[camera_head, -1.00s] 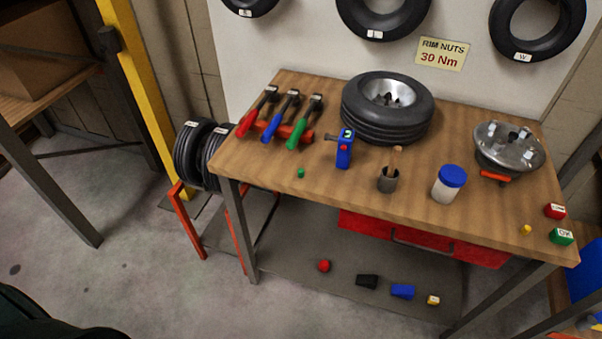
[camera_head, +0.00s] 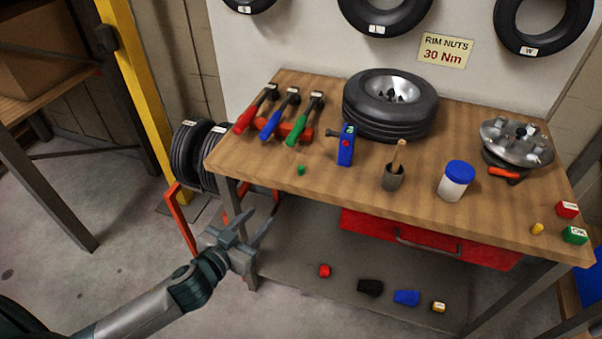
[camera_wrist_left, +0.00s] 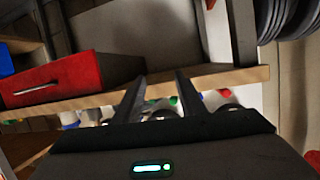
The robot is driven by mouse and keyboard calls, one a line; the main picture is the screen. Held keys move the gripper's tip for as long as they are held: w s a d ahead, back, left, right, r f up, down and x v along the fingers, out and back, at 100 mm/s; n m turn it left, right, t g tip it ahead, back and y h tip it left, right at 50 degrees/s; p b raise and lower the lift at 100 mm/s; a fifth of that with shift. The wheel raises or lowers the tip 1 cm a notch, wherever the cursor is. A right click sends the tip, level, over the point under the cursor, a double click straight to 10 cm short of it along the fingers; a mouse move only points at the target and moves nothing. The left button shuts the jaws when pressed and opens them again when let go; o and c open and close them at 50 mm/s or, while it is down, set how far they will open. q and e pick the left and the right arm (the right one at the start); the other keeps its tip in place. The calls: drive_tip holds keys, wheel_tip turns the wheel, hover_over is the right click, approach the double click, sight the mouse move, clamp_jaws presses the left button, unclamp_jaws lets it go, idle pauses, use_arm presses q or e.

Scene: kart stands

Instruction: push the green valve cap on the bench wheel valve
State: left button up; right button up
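A small green cap (camera_head: 301,170) sits on the wooden bench top near its front left edge, apart from the wheel. The bench wheel (camera_head: 388,128), a black tyre on a silver rim, lies flat at the back middle of the bench. Its valve is too small to tell. My left gripper (camera_head: 258,214) is open and empty, in front of the bench's left front leg and below the top. In the left wrist view its two fingers (camera_wrist_left: 160,92) are apart, with the bench edge beyond them. My right gripper is not in view.
The bench top (camera_head: 270,180) also holds red, blue and green-handled tools (camera_head: 270,125), a blue gauge (camera_head: 346,145), a cup with a brush (camera_head: 393,175), a blue-lidded jar (camera_head: 456,181) and a metal hub (camera_head: 515,143). Red drawer (camera_head: 430,238) below; tyres (camera_head: 192,155) at left.

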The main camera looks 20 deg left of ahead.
sight(298, 171)
use_arm(q)
wheel_tip(298, 171, up, 8)
drive_tip(key=s+d+t+h, duration=0.1)
drive_tip(key=d, duration=0.1)
drive_tip(key=shift+s+d, duration=0.3)
drive_tip(key=shift+s, duration=0.1)
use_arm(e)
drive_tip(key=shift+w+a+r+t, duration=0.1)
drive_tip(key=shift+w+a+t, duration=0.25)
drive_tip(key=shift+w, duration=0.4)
use_arm(q)
drive_tip(key=shift+w, duration=0.1)
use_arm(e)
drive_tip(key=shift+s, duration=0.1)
